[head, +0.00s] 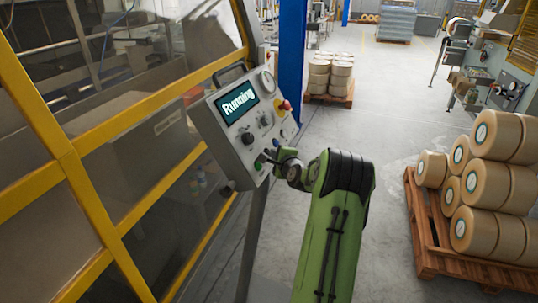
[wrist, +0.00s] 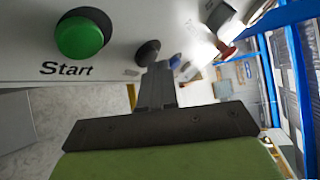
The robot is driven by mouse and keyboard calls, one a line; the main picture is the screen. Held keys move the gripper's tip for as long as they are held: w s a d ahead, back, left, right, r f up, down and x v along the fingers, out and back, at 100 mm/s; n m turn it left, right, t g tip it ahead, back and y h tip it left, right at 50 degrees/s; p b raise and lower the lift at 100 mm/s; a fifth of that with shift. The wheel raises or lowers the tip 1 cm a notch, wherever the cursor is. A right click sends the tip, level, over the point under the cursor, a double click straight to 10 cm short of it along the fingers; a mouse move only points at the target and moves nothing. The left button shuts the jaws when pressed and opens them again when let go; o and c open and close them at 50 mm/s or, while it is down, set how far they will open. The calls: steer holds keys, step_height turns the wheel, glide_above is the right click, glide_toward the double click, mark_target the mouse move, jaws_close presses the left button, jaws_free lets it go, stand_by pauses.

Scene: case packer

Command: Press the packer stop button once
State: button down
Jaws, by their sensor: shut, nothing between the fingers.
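The packer's control panel (head: 234,130) tilts beside the yellow frame, and its screen (head: 238,103) reads "Running". My gripper (head: 266,154) is at the panel's lower right part, shut and empty. In the wrist view, my gripper (wrist: 158,68) has its tips close to a dark round knob (wrist: 148,51); I cannot tell whether they touch. A green button (wrist: 80,37) labelled "Start" is left of the tips, and a blue button (wrist: 175,61) is right of them. No stop label is readable.
The yellow-framed machine guard (head: 75,160) runs along the left. A blue post (head: 291,55) stands behind the panel. A pallet (head: 425,225) with stacked tan rolls is at the right, and another pallet (head: 336,98) is farther back. The floor between is clear.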

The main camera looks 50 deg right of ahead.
steer(key=shift+w+f, duration=0.1)
steer(key=shift+w, duration=0.05)
stand_by(0.5)
steer(key=shift+s+d+r, duration=0.15)
steer(key=shift+s+r, duration=0.25)
steer(key=shift+s, duration=0.25)
steer(key=s, duration=0.1)
steer(key=s+d+r, duration=0.1)
steer(key=s+r, duration=0.1)
steer(key=s, duration=0.1)
steer(key=shift+s+d+r, duration=0.1)
steer(key=shift+d+r, duration=0.05)
steer(key=shift+r, duration=0.1)
stand_by(0.7)
